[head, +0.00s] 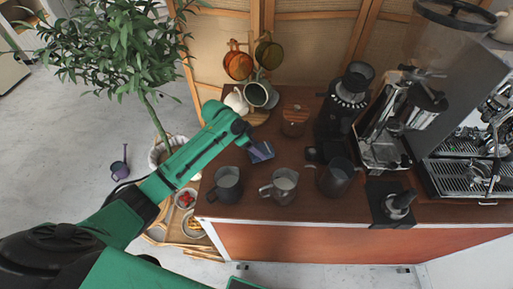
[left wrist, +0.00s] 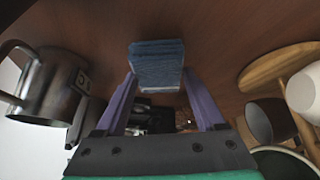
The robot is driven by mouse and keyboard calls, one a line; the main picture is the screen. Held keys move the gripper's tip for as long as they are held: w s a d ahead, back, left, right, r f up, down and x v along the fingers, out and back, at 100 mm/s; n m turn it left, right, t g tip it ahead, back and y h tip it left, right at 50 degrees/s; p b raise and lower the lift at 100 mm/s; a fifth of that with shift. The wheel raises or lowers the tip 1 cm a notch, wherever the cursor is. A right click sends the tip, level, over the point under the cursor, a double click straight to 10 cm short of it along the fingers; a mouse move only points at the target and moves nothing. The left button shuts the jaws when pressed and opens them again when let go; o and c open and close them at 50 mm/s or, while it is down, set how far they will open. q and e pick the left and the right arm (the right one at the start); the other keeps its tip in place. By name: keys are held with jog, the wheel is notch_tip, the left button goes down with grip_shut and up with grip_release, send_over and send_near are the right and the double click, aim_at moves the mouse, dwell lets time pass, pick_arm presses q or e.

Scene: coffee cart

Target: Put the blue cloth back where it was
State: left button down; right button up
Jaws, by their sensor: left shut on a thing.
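The blue cloth (head: 265,152) is a small folded pad with visible layers. In the left wrist view the cloth (left wrist: 157,60) sits between the tips of my left gripper's purple fingers. My left gripper (head: 256,149) reaches in from the left over the brown counter (head: 292,158) and is shut on the cloth (left wrist: 157,60). Whether the cloth touches the counter or hangs just above it, I cannot tell. My right gripper is not in view.
A dark mug (head: 228,186), a grey mug (head: 283,187) and a dark pitcher (head: 336,178) stand along the front. A wooden-lidded jar (head: 294,120) and tilted cup (head: 261,94) stand behind. A grinder (head: 346,105) and espresso machine (head: 470,150) fill the right. A plant (head: 125,45) stands left.

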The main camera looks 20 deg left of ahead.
pick_arm(q)
jog(key=shift+s+f, duration=0.15)
jog(key=shift+f, duration=0.5)
jog(key=shift+s+f, duration=0.1)
jog(key=shift+f, duration=0.05)
grip_release()
jog(key=shift+f, duration=0.1)
jog(key=shift+r, duration=0.2)
jog(key=b+v, duration=0.2)
jog(key=v, duration=0.9)
jog(key=shift+a+r, duration=0.2)
jog(key=shift+r, duration=0.15)
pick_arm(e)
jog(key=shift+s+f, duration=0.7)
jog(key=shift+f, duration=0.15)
pick_arm(q)
jog(key=shift+s+a, duration=0.1)
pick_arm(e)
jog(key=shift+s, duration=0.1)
